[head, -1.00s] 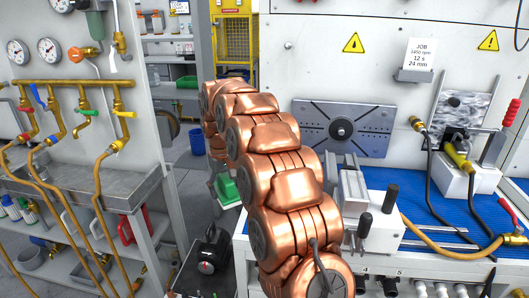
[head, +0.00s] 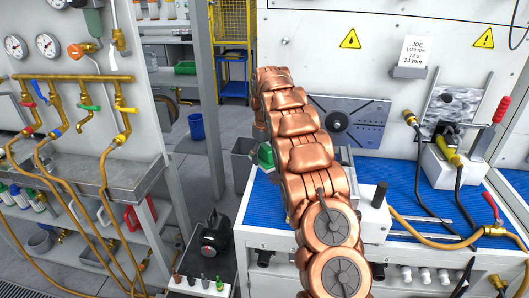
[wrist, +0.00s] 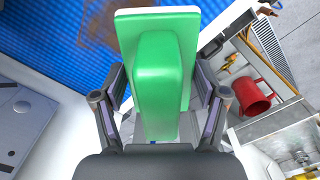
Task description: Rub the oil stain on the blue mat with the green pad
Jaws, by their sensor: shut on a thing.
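The green pad (wrist: 160,75) is held between the two fingers of my gripper (wrist: 160,88), which is shut on it. In the head view the pad (head: 265,155) shows left of my copper arm, near the back left part of the blue mat (head: 262,212). The arm hides most of the gripper there. In the wrist view the mat (wrist: 55,45) fills the upper left, and a brown oil stain (wrist: 104,18) lies on it beside the pad's upper left edge. I cannot tell whether the pad touches the mat. The stain is hidden in the head view.
Hoses (head: 440,230) and a fixture lie to the right. In the wrist view a red jug (wrist: 255,98) sits on a shelf beyond the mat's edge.

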